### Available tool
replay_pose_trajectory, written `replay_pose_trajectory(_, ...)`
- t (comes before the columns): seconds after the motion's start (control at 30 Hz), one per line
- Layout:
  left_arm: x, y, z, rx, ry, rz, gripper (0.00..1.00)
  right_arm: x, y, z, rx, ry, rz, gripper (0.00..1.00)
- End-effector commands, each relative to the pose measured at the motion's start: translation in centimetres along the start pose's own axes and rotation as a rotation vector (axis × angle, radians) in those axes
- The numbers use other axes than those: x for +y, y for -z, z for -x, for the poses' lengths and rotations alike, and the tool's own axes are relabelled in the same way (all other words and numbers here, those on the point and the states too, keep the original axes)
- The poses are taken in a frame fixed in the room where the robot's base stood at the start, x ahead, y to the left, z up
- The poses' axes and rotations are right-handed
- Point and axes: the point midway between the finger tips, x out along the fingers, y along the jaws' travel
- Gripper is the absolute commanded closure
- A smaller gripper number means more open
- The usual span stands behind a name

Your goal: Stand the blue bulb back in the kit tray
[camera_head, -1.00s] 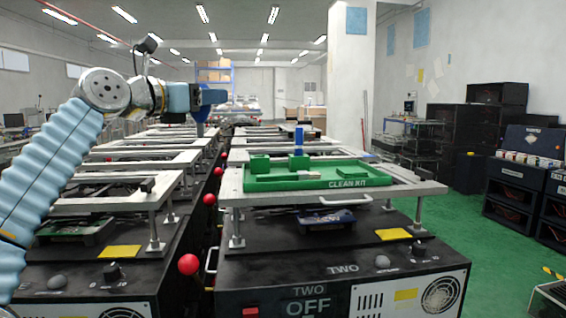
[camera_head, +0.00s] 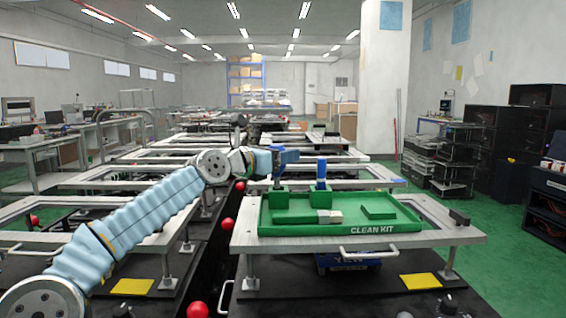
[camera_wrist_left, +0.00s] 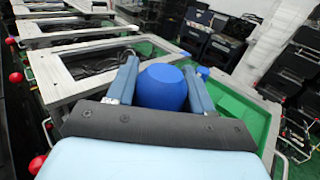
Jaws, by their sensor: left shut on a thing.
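My left gripper (camera_head: 282,155) is above the back left corner of the green kit tray (camera_head: 345,229). It is shut on the blue bulb (camera_wrist_left: 163,88), whose rounded top shows between the two fingers in the left wrist view. My right gripper is not in view.
Another blue piece (camera_head: 321,173) stands upright on a green block, right of my gripper. A pale block (camera_head: 329,216) and a low green block (camera_head: 378,212) lie in the tray. A grey frame (camera_head: 440,236) surrounds it. Red knobs (camera_head: 228,224) line the left side.

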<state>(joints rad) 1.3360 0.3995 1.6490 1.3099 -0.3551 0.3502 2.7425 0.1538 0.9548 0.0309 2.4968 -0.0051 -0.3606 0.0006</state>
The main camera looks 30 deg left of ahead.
Motion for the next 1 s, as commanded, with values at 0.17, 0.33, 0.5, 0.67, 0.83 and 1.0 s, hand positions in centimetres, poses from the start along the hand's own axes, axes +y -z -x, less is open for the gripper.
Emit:
replay_pose_trajectory(0.17,0.3,1.3,-1.2,0.000,0.003,0.001,0.61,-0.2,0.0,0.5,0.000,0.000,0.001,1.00)
replay_pose_trajectory(0.33,0.4,4.2,-1.1,0.002,0.000,0.001,0.61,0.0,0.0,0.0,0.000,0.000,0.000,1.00)
replay_pose_trajectory(0.5,0.4,4.4,-1.1,-0.002,0.000,-0.001,0.61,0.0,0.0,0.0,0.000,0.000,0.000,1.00)
replay_pose_trajectory(0.67,0.4,4.5,-1.1,-0.001,-0.001,0.000,0.61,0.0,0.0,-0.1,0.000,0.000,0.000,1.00)
replay_pose_trajectory(0.83,0.4,4.5,-1.1,-0.001,-0.001,0.000,0.29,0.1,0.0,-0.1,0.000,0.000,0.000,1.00)
replay_pose_trajectory(1.0,0.4,4.5,-1.1,-0.001,-0.001,0.000,0.23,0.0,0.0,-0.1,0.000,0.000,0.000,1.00)
